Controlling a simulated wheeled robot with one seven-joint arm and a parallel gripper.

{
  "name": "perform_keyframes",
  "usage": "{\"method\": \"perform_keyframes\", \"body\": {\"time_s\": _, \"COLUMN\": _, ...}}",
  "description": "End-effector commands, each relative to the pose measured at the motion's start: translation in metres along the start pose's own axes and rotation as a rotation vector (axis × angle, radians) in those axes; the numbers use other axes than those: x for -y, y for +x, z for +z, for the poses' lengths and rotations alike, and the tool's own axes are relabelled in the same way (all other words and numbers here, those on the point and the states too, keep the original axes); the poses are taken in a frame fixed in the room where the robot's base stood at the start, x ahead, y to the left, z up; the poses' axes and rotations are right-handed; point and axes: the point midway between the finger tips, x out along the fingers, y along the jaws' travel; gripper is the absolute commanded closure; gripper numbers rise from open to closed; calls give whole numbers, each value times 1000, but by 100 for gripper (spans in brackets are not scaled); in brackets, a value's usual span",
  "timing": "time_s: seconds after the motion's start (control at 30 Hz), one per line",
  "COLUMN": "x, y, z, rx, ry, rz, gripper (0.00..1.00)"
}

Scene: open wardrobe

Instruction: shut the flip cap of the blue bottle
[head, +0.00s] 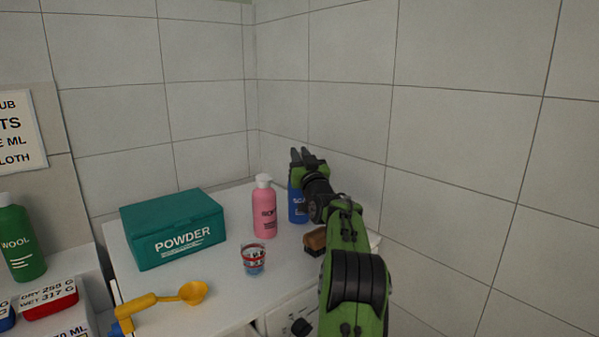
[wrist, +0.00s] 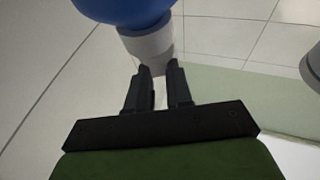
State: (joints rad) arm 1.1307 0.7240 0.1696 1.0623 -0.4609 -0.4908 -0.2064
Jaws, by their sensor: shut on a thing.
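The blue bottle (head: 296,208) stands upright at the back of the white top, partly hidden behind my arm. In the wrist view its blue body (wrist: 122,8) is at the top edge, with a pale grey-white cap (wrist: 148,46) below it. My gripper (head: 302,153) is over the bottle in the head view, hiding its top. In the wrist view my gripper's fingertips (wrist: 159,66) are at the cap, with a narrow pale piece between the fingers. They are shut on the cap. The lid's angle cannot be made out.
A pink bottle (head: 265,208) stands close left of the blue one. A teal powder box (head: 172,228), a clear cup with red marks (head: 253,260), a yellow scoop (head: 160,299) and a brown brush (head: 315,243) lie around. Tiled walls close in behind and right.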

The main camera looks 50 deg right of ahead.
Motion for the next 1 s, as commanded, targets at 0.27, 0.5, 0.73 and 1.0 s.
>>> {"method": "perform_keyframes", "body": {"time_s": 0.27, "x": -1, "y": -4, "z": 12, "rx": -43, "ry": 5, "rz": 0, "gripper": 100}}
{"method": "perform_keyframes", "body": {"time_s": 0.5, "x": -1, "y": -4, "z": 11, "rx": -42, "ry": 5, "rz": 1, "gripper": 100}}
{"method": "perform_keyframes", "body": {"time_s": 0.73, "x": 0, "y": -4, "z": 8, "rx": -49, "ry": 4, "rz": 0, "gripper": 53}}
{"method": "perform_keyframes", "body": {"time_s": 1.0, "x": 0, "y": -5, "z": 5, "rx": -56, "ry": 2, "rz": -1, "gripper": 53}}
